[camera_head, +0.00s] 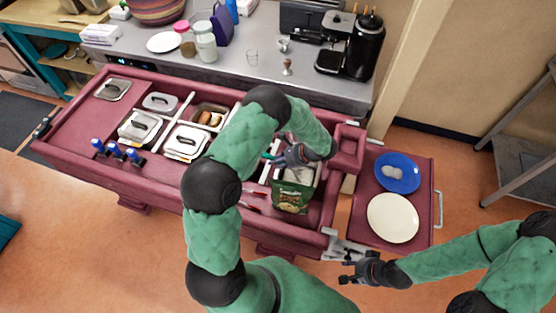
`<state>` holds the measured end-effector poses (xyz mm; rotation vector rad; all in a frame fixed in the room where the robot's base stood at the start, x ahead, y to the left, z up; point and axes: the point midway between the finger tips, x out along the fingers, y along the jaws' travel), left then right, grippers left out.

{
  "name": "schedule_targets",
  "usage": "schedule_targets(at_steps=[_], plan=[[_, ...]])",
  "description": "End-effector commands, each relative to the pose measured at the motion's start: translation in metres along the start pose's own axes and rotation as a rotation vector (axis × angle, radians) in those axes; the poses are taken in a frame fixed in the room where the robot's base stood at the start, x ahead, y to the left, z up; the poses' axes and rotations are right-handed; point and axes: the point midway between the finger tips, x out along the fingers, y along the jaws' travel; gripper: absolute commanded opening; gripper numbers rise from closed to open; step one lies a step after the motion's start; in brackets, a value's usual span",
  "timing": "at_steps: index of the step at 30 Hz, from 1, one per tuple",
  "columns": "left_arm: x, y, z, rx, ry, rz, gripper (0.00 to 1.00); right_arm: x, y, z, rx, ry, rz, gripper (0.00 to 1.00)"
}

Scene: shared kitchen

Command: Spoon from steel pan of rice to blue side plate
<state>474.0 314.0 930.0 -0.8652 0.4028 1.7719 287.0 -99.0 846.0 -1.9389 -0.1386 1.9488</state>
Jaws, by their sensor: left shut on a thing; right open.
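My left gripper (296,157) is over the right part of the maroon counter. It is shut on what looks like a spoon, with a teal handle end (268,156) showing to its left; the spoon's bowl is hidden. Just below the gripper is a steel pan (318,172) with white rice (300,174), partly covered by the gripper and a green bag. The blue side plate (409,185) lies on the right-hand shelf with small whitish lumps (392,171) on it. My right gripper (348,270) is open and empty, below the shelf's left corner.
A cream plate (392,218) lies in front of the blue plate. A green bag (291,196) stands before the rice pan. A maroon bin (347,148) stands between pan and shelf. Lidded steel pans (185,142) fill the counter's left, and a coffee machine (352,48) stands behind.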

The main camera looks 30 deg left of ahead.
Motion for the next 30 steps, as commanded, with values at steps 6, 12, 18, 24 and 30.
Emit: schedule_targets(at_steps=[6, 12, 18, 24, 30], plan=[[-0.015, -0.004, 0.027, -0.023, 0.090, -0.001, 0.00, -0.024, -0.008, 0.000, -0.001, 0.002, 0.000, 0.44], [-0.021, -0.005, 0.046, -0.035, 0.163, 0.000, 0.00, -0.038, -0.013, 0.001, -0.001, 0.002, 0.000, 0.44], [-0.026, -0.006, 0.065, -0.050, 0.234, 0.000, 0.00, -0.052, -0.018, 0.001, -0.001, 0.002, 0.000, 0.44], [-0.033, -0.007, 0.085, -0.063, 0.304, -0.001, 0.00, -0.065, -0.023, 0.002, 0.000, 0.002, 0.000, 0.44], [-0.037, -0.008, 0.100, -0.074, 0.364, 0.001, 0.00, -0.076, -0.027, 0.002, 0.000, 0.002, 0.000, 0.44]])
